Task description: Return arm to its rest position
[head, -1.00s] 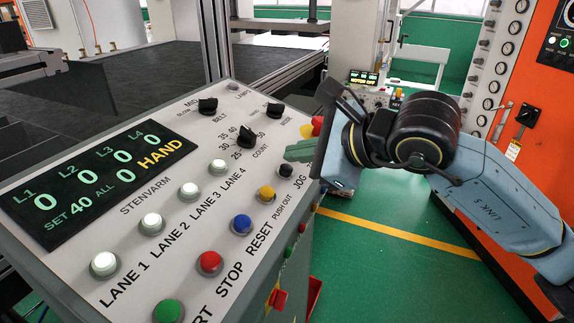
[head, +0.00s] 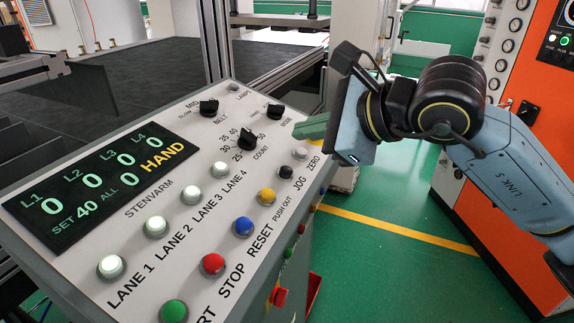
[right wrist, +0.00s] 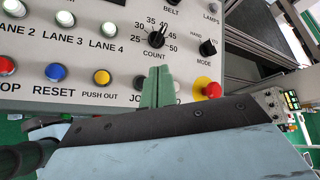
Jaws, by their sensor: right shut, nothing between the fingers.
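My right arm (head: 510,180) comes in from the right in the head view. Its gripper (head: 308,129) has green fingers that are shut and empty. The fingers are at the right edge of the control panel (head: 130,262), near the white ZERO button (head: 300,153). In the right wrist view the closed fingers (right wrist: 157,90) are in front of the panel, below the COUNT knob (right wrist: 155,40). I cannot tell the exact gap to the panel. My left gripper is not in view.
The panel's display (head: 95,190) reads HAND, with zeros for the lanes. A red emergency button (right wrist: 207,88) shows in the right wrist view. An orange cabinet (head: 520,100) stands at the right. Green floor (head: 385,220) lies between panel and cabinet.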

